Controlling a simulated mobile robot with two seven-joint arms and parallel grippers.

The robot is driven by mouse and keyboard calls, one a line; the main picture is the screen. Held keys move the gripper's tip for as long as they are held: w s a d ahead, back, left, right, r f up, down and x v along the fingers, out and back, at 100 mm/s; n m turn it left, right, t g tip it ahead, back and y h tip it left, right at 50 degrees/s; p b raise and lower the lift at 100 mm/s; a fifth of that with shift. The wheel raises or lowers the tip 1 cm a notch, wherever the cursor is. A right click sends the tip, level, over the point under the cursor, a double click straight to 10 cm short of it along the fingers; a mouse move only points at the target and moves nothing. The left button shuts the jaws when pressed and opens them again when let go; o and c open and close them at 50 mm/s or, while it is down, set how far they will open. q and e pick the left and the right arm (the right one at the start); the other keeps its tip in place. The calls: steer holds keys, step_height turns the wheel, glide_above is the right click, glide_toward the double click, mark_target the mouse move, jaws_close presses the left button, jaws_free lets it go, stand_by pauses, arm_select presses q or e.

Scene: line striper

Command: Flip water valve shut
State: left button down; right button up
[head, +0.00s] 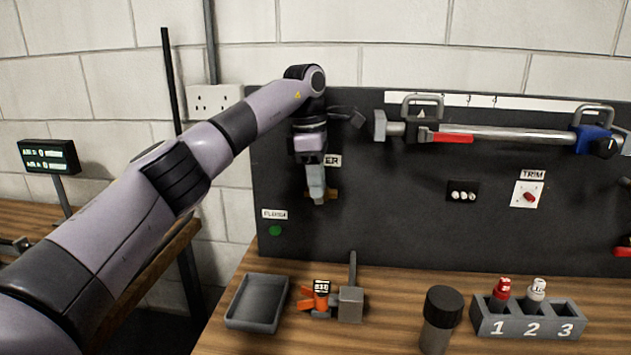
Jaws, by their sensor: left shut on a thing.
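The water valve (334,194) is on the dark panel, below a label partly covered by my arm with only "ER" readable. Only small orange-brown bits of the valve show on either side of my left gripper (318,198). My left gripper points down in front of the panel and is shut on the valve. Its fingers hide most of the valve, so I cannot tell which way its handle is turned. My right gripper is not in view.
A green button (275,231) sits lower left on the panel. A grey tray (232,313), an orange tool (306,301), a dark-capped cylinder (443,306) and a numbered rack (487,326) with two bottles stand on the bench. A metal bar (510,134) spans the upper panel.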

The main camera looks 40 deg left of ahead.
arm_select(q)
steer(key=c, duration=1.4)
jaws_free()
steer(key=shift+o, duration=0.2)
steer(key=shift+r, duration=0.15)
steer(key=shift+s+a+r, duration=0.1)
steer(key=shift+a+r, duration=0.1)
steer(key=shift+r, duration=1.55)
steer(key=shift+s+a+r, duration=0.1)
steer(key=shift+a+r, duration=0.05)
steer(key=shift+r, duration=1.55)
